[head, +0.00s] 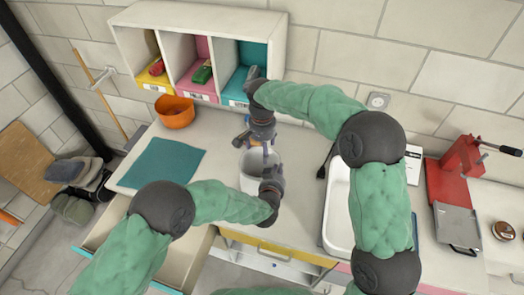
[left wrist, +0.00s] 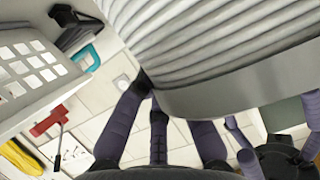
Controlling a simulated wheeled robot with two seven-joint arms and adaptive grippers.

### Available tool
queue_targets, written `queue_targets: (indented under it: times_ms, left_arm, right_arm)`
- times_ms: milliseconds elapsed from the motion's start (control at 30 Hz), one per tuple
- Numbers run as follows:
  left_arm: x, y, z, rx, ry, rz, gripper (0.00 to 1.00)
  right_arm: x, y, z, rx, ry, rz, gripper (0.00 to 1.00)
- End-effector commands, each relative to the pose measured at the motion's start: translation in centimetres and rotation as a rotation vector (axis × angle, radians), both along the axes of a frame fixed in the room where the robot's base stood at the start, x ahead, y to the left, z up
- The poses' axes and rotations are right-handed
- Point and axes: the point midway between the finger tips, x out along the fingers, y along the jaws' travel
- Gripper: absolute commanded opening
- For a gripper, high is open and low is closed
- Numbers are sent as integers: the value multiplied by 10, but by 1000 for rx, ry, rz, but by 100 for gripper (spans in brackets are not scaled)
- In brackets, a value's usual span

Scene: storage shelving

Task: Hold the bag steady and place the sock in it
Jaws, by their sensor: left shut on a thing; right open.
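The bag (head: 252,182) is a pale grey-white, open-topped container on the counter in the middle of the head view. In the left wrist view its ribbed wall and smooth rim band (left wrist: 235,95) fill the upper right. My left gripper (head: 271,172) is at its right front side, shut on the bag's rim. My right gripper (head: 256,143) points down just over the back of the bag's opening; it is open. I cannot make out a sock in either view; the bag's inside is partly hidden by the grippers.
A teal mat (head: 162,163) and an orange bowl (head: 175,111) lie to the left. A cubby shelf (head: 205,20) stands behind, holding small toys. To the right are a white basin (head: 338,215) and a red press (head: 460,160). An open drawer (head: 180,262) juts out in front.

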Motion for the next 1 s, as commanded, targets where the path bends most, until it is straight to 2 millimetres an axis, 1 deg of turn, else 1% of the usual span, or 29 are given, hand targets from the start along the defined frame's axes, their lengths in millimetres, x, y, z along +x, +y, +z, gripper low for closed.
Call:
queue_targets:
  times_ms: [167, 200, 267, 300, 600, 733, 867, 1000]
  left_arm:
    - [0, 0, 0, 0, -1, 0, 0]
    - [0, 0, 0, 0, -1, 0, 16]
    - [0, 0, 0, 0, -1, 0, 33]
    - [0, 0, 0, 0, -1, 0, 38]
    - [0, 0, 0, 0, 0, 0, 38]
    - [-5, 1, 2, 0, 0, 0, 38]
    - [-17, 4, 8, 0, -1, -2, 38]
    - [-37, 9, 17, 0, -2, -2, 38]
  right_arm:
    - [0, 0, 0, 0, 0, 0, 80]
    - [0, 0, 0, 0, 0, 0, 80]
    - [0, 0, 0, 0, 0, 0, 80]
    - [0, 0, 0, 0, 0, 0, 80]
    - [0, 0, -1, 0, 0, 0, 80]
    - [0, 0, -1, 0, 0, 0, 80]
    - [0, 0, -1, 0, 0, 0, 80]
    - [0, 0, 0, 0, 0, 0, 80]
